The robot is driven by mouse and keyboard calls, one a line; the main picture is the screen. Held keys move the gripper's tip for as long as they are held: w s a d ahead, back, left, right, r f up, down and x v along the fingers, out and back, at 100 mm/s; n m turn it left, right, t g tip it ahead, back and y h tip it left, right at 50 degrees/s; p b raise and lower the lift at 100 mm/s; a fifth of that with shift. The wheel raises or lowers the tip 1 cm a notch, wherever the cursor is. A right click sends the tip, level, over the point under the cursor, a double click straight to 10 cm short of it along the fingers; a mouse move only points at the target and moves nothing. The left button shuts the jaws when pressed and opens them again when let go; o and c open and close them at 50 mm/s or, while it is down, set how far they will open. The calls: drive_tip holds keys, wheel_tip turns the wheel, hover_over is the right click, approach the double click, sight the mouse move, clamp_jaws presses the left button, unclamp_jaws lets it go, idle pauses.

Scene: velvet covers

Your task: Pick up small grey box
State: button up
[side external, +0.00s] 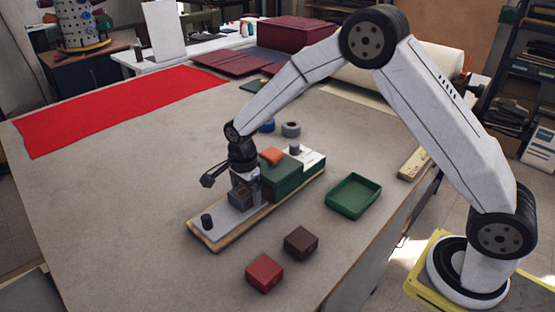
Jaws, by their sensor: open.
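My gripper (243,193) points down over the left part of a long wooden-edged board (215,240). It is open. A small dark grey box (239,197) shows at the fingertips, above or on the board's grey plate. The fingers partly hide it, and I cannot tell whether they touch it.
On the board, a green box (287,180) with an orange piece (272,155) on it stands right beside my gripper, and a dark knob (207,221) to its left. A green tray (354,195), a brown box (300,243) and a red box (264,273) are nearby.

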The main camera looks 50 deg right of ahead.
drive_tip(key=shift+c, duration=0.2)
drive_tip(key=c, duration=1.1)
drive_tip(key=shift+r, duration=0.15)
drive_tip(key=shift+c, duration=0.2)
drive_tip(key=shift+r, duration=0.8)
drive_tip(key=s+d+r, duration=0.1)
drive_tip(key=s+r, duration=1)
drive_tip(key=s, duration=0.3)
drive_tip(key=shift+d, duration=0.3)
